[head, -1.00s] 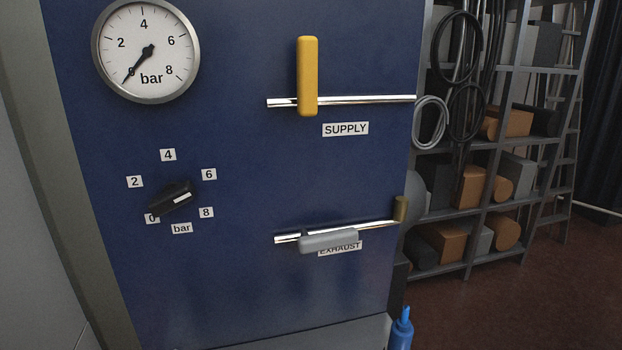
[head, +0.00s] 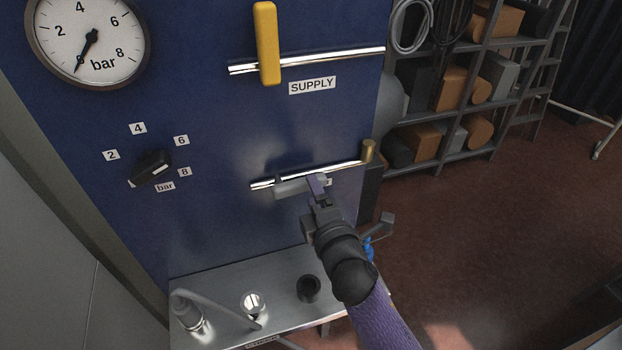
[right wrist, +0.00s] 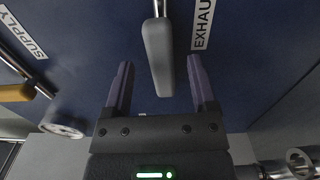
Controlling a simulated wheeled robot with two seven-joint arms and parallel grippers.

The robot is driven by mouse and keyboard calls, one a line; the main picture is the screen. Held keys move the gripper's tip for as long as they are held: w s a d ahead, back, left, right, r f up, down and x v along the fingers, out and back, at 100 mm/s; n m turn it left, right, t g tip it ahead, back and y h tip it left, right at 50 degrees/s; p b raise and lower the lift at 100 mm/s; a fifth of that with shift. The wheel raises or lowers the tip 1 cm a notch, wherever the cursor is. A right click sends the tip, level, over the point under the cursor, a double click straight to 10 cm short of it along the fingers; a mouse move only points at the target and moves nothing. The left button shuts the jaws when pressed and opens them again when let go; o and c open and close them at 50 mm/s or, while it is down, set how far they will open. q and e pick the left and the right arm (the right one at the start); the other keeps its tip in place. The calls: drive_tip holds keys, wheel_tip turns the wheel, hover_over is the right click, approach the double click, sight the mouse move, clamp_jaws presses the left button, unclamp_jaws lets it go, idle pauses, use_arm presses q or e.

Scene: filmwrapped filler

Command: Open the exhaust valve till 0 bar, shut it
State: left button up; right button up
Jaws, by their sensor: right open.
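The exhaust valve's grey handle (head: 290,190) lies about along its chrome pipe (head: 335,172) on the blue panel. In the right wrist view the handle (right wrist: 158,58) shows between the fingers, apart from both. My right gripper (head: 317,186) is open at the handle's right part and covers most of the EXHAUST label; it also shows in the right wrist view (right wrist: 160,75). The gauge (head: 88,40) has its needle at the low end, about 0 bar. The supply valve's yellow handle (head: 266,45) stands upright across its pipe. My left gripper is not in view.
A black knob (head: 150,167) with a bar scale sits left on the panel. Loaded shelves (head: 470,100) stand at the right. The floor at the right is mostly clear.

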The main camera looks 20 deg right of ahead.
drive_tip(key=shift+w, duration=1.85)
clamp_jaws()
